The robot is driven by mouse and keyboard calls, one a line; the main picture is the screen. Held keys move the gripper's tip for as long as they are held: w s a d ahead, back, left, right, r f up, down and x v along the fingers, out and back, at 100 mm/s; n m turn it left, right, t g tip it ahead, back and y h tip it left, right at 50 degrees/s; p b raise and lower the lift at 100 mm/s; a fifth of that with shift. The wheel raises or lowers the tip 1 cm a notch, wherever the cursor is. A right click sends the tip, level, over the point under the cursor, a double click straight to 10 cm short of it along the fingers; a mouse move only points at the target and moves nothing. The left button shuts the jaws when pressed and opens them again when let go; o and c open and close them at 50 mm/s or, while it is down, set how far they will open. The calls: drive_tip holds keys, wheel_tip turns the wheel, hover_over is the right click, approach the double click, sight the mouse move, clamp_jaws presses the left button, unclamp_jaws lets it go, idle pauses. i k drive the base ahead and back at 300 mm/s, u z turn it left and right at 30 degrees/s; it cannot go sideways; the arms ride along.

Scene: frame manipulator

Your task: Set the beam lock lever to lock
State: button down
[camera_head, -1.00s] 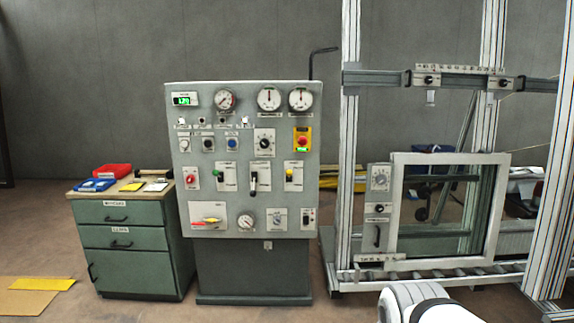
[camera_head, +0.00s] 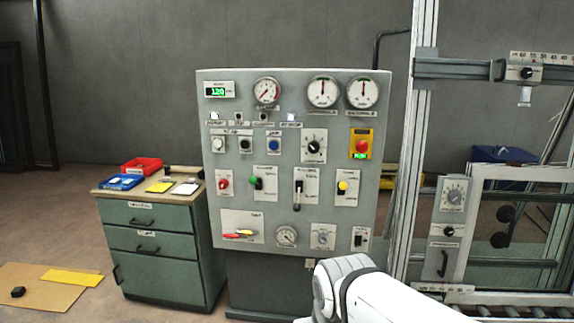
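The grey control panel (camera_head: 320,230) stands ahead of me. A horizontal beam (camera_head: 455,69) with a black knob (camera_head: 527,73) crosses the frame at right. My white arm shows at the bottom; my gripper is not in view.
A green drawer cabinet (camera_head: 150,265) with red (camera_head: 141,165) and blue (camera_head: 121,182) trays stands left of the panel. The aluminium frame post (camera_head: 418,150) and a small control box (camera_head: 447,235) stand at right. Cardboard (camera_head: 50,300) lies on the floor at left.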

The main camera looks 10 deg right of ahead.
sight(343, 185)
drive_tip(key=z, duration=0.3)
drive_tip(key=i, duration=1.2)
drive_tip(key=z, duration=0.9)
drive_tip(key=k, duration=0.75)
drive_tip(key=z, duration=0.1)
drive_tip(key=i, duration=0.85)
drive_tip(key=u, duration=0.05)
